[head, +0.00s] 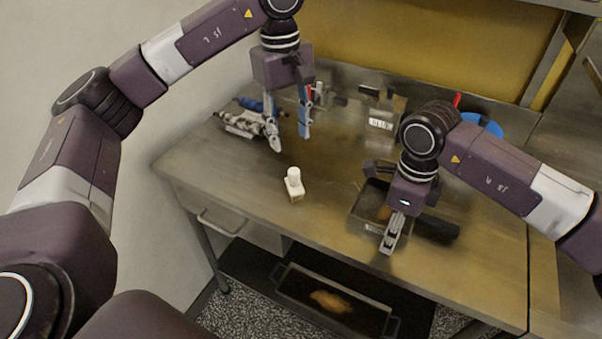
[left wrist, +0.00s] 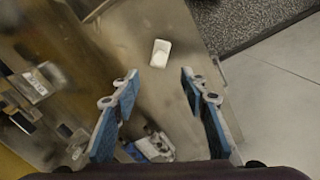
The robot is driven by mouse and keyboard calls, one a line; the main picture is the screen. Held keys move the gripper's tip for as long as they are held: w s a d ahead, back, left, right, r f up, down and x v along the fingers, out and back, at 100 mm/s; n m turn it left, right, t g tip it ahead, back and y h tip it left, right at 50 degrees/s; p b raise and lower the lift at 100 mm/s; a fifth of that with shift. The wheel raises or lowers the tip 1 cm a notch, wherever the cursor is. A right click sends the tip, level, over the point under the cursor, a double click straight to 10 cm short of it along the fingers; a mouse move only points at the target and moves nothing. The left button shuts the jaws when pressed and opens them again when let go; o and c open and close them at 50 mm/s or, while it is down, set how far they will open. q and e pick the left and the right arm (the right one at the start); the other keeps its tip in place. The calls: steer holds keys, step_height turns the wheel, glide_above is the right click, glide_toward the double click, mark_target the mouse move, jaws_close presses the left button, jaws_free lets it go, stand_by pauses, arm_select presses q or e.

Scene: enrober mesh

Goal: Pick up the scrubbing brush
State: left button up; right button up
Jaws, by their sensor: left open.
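A small white block with a rounded knob on top, which looks like the scrubbing brush (head: 294,184), stands on the steel table near its front left part. It also shows in the left wrist view as the white block (left wrist: 161,53), just beyond the fingertips and between their lines. My left gripper (head: 289,142) is open and empty, with blue-padded fingers pointing down, above and behind the brush and apart from it. Its fingers show spread in the left wrist view (left wrist: 158,75). My right gripper (head: 391,248) is over the front of the table at the right; its finger gap is unclear.
A silver and blue tool (head: 246,120) lies behind the left gripper. A labelled metal box (head: 381,123) and a blue round item (head: 484,122) stand at the back. A dark tray (head: 368,216) sits by the right gripper. The table around the brush is clear.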

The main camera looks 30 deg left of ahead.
mark_target(294, 170)
arm_select(q)
steer(key=shift+m, duration=0.8)
steer(key=f, duration=1.2)
steer(key=shift+w+d+f, duration=0.15)
steer(key=shift+d, duration=0.15)
steer(key=shift+c, duration=0.3)
jaws_close()
